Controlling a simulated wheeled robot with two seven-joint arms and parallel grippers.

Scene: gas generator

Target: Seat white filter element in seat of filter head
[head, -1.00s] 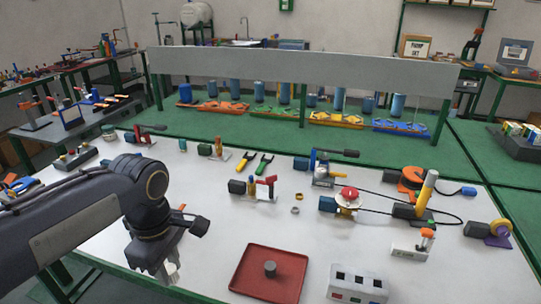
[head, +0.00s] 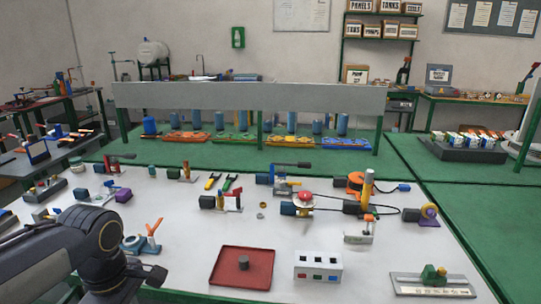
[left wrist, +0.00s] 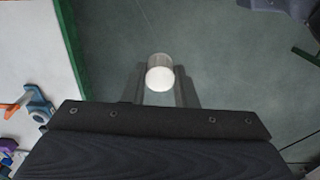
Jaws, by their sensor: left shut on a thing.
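The white filter element (left wrist: 160,73) is a short white cylinder with a bright round end. In the left wrist view it sits between the fingers of my left gripper (left wrist: 160,88), which is shut on it. The gripper holds it over the green floor, just off the edge of the white table. In the head view my left arm is at the lower left and its fingertips are cut off or hidden. A grey-blue ring-shaped fixture with an orange lever (head: 142,241) stands on the table near this arm; it also shows in the left wrist view (left wrist: 38,108). I cannot tell whether it is the filter head. My right gripper is not in view.
A red tray (head: 225,280) with a grey cylinder (head: 243,262) lies at the table's front. A white box with coloured windows (head: 318,266) and a ruled plate (head: 410,285) are to its right. Several small devices and cables fill the table's back.

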